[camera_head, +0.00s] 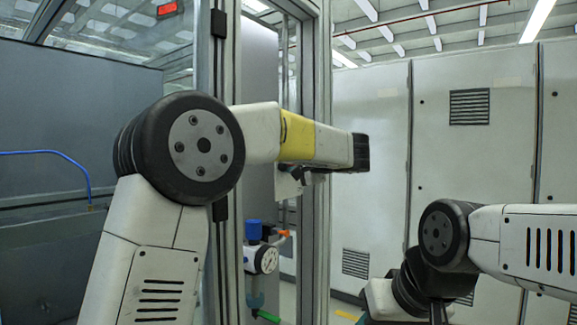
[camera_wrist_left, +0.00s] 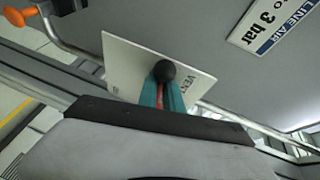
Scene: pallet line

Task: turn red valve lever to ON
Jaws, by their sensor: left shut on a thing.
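The red valve lever (camera_wrist_left: 159,103) shows in the left wrist view as a thin red strip with a black ball knob (camera_wrist_left: 165,71) at its end. The teal fingers of my left gripper (camera_wrist_left: 161,95) are shut on the lever, one on each side, just below the knob. A white plate (camera_wrist_left: 128,66) lies behind it, with partly hidden lettering that seems to read VENT. No ON mark can be seen. In the head view my left arm reaches to the frame post, and the lever and fingers cannot be made out there. My right gripper is not in view.
A pressure gauge (camera_head: 266,259) with a blue knob (camera_head: 253,230) sits low beside the metal post (camera_head: 315,220). A LINE AIR sign (camera_wrist_left: 268,25) is on the panel. An orange handle (camera_wrist_left: 20,15) shows at the corner. Grey cabinets (camera_head: 470,150) stand at the right.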

